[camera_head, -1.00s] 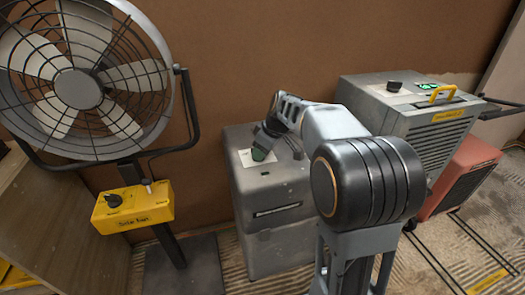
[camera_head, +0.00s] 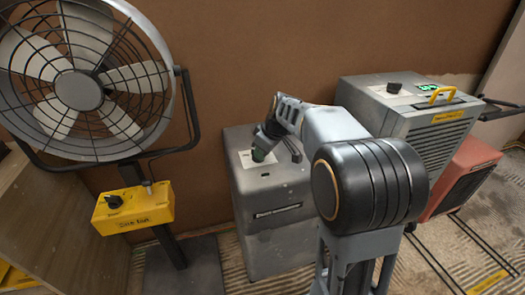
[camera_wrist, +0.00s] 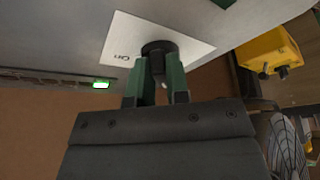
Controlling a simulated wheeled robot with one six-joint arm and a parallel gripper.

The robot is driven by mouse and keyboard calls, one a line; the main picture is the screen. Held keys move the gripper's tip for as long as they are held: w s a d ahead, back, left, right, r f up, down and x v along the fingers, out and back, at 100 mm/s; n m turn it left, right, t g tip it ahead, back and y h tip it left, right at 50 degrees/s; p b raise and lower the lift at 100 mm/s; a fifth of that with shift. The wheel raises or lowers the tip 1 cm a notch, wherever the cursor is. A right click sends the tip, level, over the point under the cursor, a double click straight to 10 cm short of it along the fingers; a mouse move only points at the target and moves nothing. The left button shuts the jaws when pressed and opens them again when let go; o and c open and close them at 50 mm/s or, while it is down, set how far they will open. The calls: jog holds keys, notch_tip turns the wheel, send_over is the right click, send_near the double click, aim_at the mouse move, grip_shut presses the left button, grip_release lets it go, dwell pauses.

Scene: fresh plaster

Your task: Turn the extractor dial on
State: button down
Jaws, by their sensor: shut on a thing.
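The extractor appears to be the grey box (camera_head: 285,190) in the middle of the head view; its front lettering is too small to read. A white label plate on its top (camera_wrist: 120,38) reads "On" in the wrist view. The dark round dial (camera_wrist: 158,47) sits on that plate. My gripper (camera_head: 260,155) reaches down over the top of the box. Its green fingers (camera_wrist: 157,80) are closed on either side of the dial. A small green light (camera_wrist: 102,84) glows on the box beside the plate. The dial's pointer direction is hard to tell.
A large fan (camera_head: 80,85) with a yellow control box (camera_head: 133,207) stands at the left. A grey unit (camera_head: 415,125) with its own black knob and a red unit (camera_head: 465,175) stand at the right. A brown wall is close behind.

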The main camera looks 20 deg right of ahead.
jog(key=m, duration=0.1)
jog(key=m+h+p, duration=0.1)
jog(key=m, duration=0.1)
jog(key=m+p, duration=0.1)
jog(key=m, duration=0.1)
jog(key=shift+s+a+r+t+h, duration=0.15)
jog(key=shift+s+a+t+h, duration=0.1)
jog(key=shift+a+t+h, duration=0.15)
jog(key=m+p, duration=0.1)
jog(key=m+h+p, duration=0.1)
jog(key=m, duration=0.1)
jog(key=shift+a+m, duration=0.2)
jog(key=shift+m, duration=0.1)
jog(key=m, duration=0.1)
jog(key=m+h, duration=0.1)
jog(key=m, duration=0.1)
jog(key=m+h, duration=0.1)
jog(key=m, duration=0.1)
jog(key=shift+w+a+f, duration=0.1)
jog(key=shift+a+f, duration=0.15)
jog(key=shift+a, duration=0.1)
jog(key=shift+w+a+m+g+h+b, duration=0.1)
jog(key=shift+m+g+h+b, duration=0.2)
jog(key=shift+m, duration=0.6)
jog(key=shift+w+a+m+g+h+b, duration=0.1)
jog(key=shift+m+g+h+b, duration=0.25)
jog(key=shift+m, duration=0.55)
jog(key=c, duration=1.1)
grip_release()
jog(key=shift+r, duration=0.1)
